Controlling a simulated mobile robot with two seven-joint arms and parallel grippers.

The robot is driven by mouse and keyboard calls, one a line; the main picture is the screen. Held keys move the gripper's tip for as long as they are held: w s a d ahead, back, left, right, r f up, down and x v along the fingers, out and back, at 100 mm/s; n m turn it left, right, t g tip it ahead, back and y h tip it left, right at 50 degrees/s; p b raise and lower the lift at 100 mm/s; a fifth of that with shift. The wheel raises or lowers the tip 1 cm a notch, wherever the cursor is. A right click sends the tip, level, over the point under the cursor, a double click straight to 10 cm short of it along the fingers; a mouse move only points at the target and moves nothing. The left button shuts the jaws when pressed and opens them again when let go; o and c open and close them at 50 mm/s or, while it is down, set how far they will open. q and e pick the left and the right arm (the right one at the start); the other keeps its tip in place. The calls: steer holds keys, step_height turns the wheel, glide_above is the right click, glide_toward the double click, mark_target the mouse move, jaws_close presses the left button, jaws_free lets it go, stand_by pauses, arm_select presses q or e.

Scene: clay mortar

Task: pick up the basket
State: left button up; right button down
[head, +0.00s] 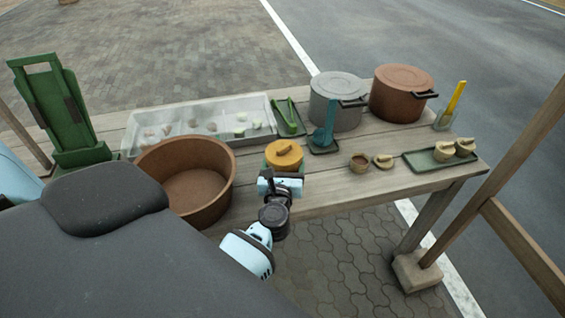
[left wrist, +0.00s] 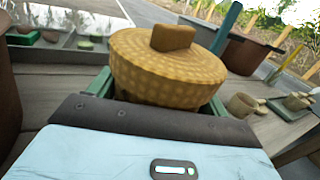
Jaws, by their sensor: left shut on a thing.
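The basket (head: 284,157) is a round yellow woven tub with a lid and a knob. My right gripper is not in view.
A large brown pot (head: 222,193) stands close on the left. A clear divided tray (head: 190,120) lies behind. A grey pot (head: 335,103) and a brown lidded pot (head: 402,94) stand at the back. Small cups (head: 360,163) and a green tray (head: 425,161) are to the right.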

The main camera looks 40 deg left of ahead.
arm_select(q)
steer(key=s+d, duration=0.3)
steer(key=s, duration=1.1)
steer(key=shift+s+d+r+p, duration=0.15)
steer(key=shift+d+r+p, duration=0.05)
steer(key=shift+r+p, duration=0.2)
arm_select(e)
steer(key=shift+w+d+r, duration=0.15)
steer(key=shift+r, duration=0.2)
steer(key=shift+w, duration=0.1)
